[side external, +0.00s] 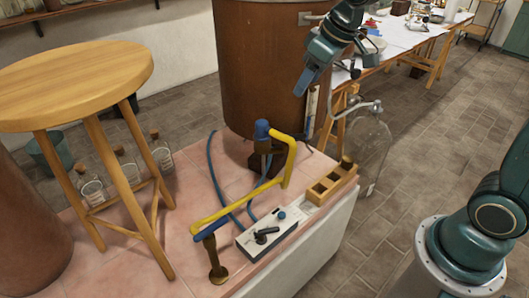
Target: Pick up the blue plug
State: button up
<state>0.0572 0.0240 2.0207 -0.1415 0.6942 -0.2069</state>
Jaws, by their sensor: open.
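A blue plug-like piece (262,129) stands at the upper end of a bent yellow tube (293,155), above a dark block on the pink tiled ledge. A second blue piece (205,237) is at the tube's lower left end, by a brass stand (214,262). I cannot tell for certain which one is the plug. My gripper (304,90) is open and hangs above and to the right of the upper blue piece, clear of it. It points down and left. Its fingertips are small and hard to make out.
A white control box (268,234) with a blue knob and a wooden holder (330,184) sit at the ledge's right edge. A large copper vessel (262,70) rises behind. A glass flask (371,142) is at right. Blue hoses (213,170) cross the ledge. A wooden stool (75,85) stands left.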

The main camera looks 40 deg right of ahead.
jog(key=n, duration=0.1)
send_near(264, 122)
jog(key=shift+y, duration=0.3)
jog(key=shift+d+x, duration=0.15)
jog(key=shift+x, duration=1.45)
jog(key=shift+d+x, duration=0.15)
jog(key=shift+x, duration=1.4)
jog(key=shift+f, duration=0.1)
jog(key=shift+x, duration=2.55)
jog(key=shift+s+a, duration=0.1)
jog(key=shift+c, duration=0.2)
jog(key=c, duration=0.9)
